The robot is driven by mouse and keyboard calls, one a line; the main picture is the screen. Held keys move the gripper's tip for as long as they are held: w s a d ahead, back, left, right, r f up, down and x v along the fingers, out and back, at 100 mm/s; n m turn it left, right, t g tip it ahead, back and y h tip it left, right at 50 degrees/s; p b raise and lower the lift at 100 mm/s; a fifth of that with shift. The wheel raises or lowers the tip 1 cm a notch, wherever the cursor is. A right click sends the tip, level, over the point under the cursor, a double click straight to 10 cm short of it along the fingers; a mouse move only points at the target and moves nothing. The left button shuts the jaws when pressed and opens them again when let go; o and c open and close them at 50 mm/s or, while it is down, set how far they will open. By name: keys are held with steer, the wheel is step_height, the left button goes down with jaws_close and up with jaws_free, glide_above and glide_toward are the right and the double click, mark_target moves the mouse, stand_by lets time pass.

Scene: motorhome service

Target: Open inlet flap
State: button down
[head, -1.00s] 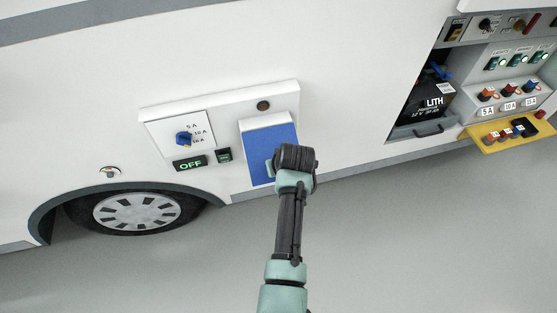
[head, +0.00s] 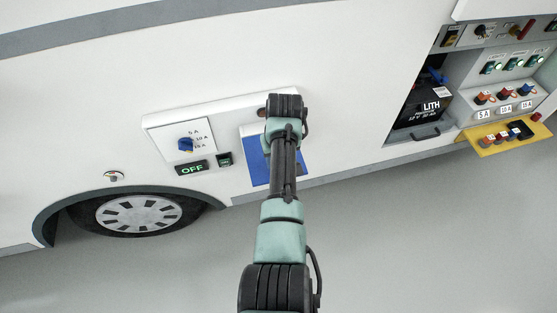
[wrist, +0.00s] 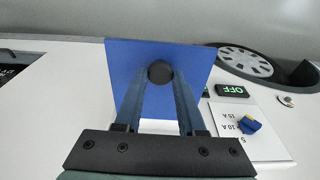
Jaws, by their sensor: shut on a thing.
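The blue inlet flap (head: 257,172) is on the white housing on the motorhome's side, partly hidden behind my arm in the head view. In the wrist view the flap (wrist: 130,65) fills the upper middle, with a dark round knob (wrist: 160,72) on it. My gripper (wrist: 159,80) is shut on the knob, its two fingers converging there. In the head view my arm hides the fingertips and the knob. I cannot tell how far the flap is tilted from the housing.
Left of the flap are a blue rotary selector (head: 186,144), an OFF display (head: 192,167) and a small switch (head: 224,159). The wheel (head: 140,213) is below left. An open battery bay (head: 425,105) and yellow shelf (head: 500,137) are at right. The floor in front is clear.

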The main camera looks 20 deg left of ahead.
steer(key=shift+w+a+r, duration=0.15)
steer(key=shift+w+r, duration=0.2)
steer(key=shift+r, duration=0.05)
steer(key=c, duration=0.8)
jaws_free()
steer(key=shift+o, duration=1.4)
steer(key=shift+f, duration=0.1)
steer(key=shift+s+f, duration=0.1)
steer(key=r+b, duration=0.1)
steer(key=r, duration=0.3)
steer(key=s+d+r, duration=0.1)
steer(key=r, duration=0.3)
steer(key=s+r+b, duration=0.1)
steer(key=r, duration=0.3)
steer(key=shift+d+r+b, duration=0.2)
steer(key=shift+r+b, duration=0.15)
steer(key=shift+r, duration=0.05)
